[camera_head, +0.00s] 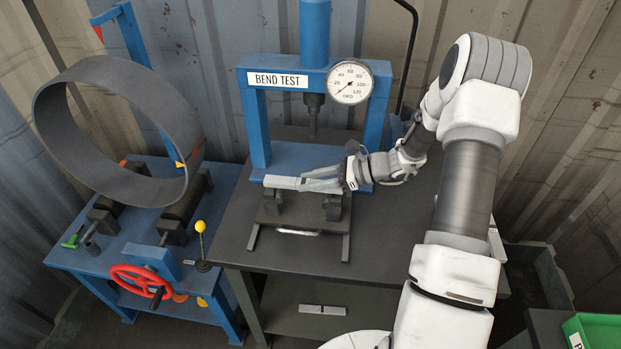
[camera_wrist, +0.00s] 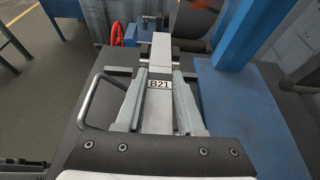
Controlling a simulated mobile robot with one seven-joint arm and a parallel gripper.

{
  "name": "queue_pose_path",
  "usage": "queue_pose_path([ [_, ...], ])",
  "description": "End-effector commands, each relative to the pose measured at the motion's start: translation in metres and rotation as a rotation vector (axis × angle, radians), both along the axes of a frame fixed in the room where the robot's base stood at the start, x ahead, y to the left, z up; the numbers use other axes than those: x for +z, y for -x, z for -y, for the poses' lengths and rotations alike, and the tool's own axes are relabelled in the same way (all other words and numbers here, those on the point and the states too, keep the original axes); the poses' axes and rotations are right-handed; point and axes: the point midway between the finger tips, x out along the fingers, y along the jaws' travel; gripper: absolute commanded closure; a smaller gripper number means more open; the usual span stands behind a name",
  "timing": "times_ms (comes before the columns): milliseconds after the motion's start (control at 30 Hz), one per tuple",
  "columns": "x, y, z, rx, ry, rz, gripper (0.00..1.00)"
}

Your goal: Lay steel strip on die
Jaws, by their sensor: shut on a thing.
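The steel strip (camera_head: 280,182) is a light grey flat bar. My gripper (camera_head: 306,182) is shut on it, with the strip's far end sticking out to the left past the fingertips. In the wrist view the strip (camera_wrist: 161,48) runs lengthwise between the fingers of my gripper (camera_wrist: 160,72), and a label "B21" shows on it. The die (camera_head: 290,218) has two dark upright supports, one left and one right, in front of the press. The strip is above them, roughly along their line; I cannot tell whether it touches them.
The blue "BEND TEST" press (camera_head: 256,125) with a round gauge (camera_head: 349,82) stands right behind; its ram (camera_head: 314,105) hangs above. A pull handle (camera_head: 297,232) is at the die's front. A blue rolling machine (camera_head: 150,225) with a large ring (camera_head: 62,140) is left.

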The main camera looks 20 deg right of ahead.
Motion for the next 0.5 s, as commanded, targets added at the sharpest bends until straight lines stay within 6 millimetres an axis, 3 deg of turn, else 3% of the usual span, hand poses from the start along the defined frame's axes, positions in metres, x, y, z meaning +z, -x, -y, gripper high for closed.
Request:
queue_pose_path([
  [467,-0.0089,-0.0008,-0.0005,0.001,-0.003,0.003,1.00],
  [500,-0.0089,-0.0007,-0.0005,0.001,-0.003,0.003,0.59],
])
